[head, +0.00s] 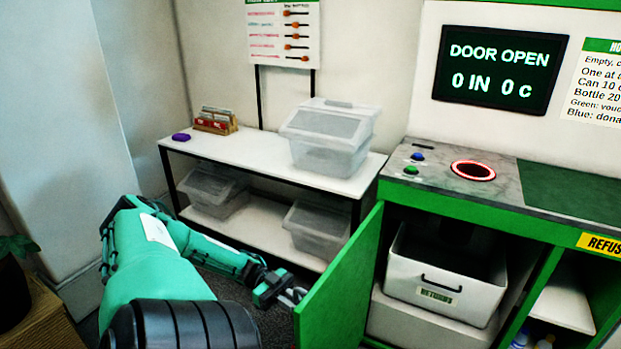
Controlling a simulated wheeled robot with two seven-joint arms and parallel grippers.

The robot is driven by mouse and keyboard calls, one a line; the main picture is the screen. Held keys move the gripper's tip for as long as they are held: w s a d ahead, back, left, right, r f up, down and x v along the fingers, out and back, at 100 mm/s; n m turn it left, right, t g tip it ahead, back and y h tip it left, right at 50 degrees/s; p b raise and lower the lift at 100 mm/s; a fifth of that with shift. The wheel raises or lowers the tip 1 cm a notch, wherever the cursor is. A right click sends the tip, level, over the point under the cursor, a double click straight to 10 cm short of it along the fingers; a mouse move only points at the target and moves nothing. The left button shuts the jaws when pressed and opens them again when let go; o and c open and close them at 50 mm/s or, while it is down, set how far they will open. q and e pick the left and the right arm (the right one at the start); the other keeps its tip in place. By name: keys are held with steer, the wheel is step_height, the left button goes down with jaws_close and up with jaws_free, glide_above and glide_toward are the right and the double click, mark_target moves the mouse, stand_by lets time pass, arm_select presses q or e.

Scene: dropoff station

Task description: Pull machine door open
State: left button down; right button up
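The green machine door (345,290) stands swung open to the left of the machine's cabinet. Inside the cabinet a white bin (445,290) with a dark handle and a "RETURN" style label is exposed. The machine's screen (500,70) reads "DOOR OPEN, 0 IN, 0 c". My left gripper (290,297) is low at the outer left side of the door, close to its left edge. Its fingertips are small and partly hidden by the door, so I cannot tell whether they touch it. My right gripper is out of view.
A white shelf table (240,153) stands left of the machine, with a clear lidded box (330,135), a card holder (215,121) and a purple item (181,136) on top. Clear bins (212,190) sit on its lower shelf. A plant (14,250) stands at the far left.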

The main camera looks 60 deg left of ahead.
arm_select(q)
steer(key=shift+v, duration=1.1)
steer(key=c, duration=1.5)
jaws_free()
steer(key=shift+c, duration=0.2)
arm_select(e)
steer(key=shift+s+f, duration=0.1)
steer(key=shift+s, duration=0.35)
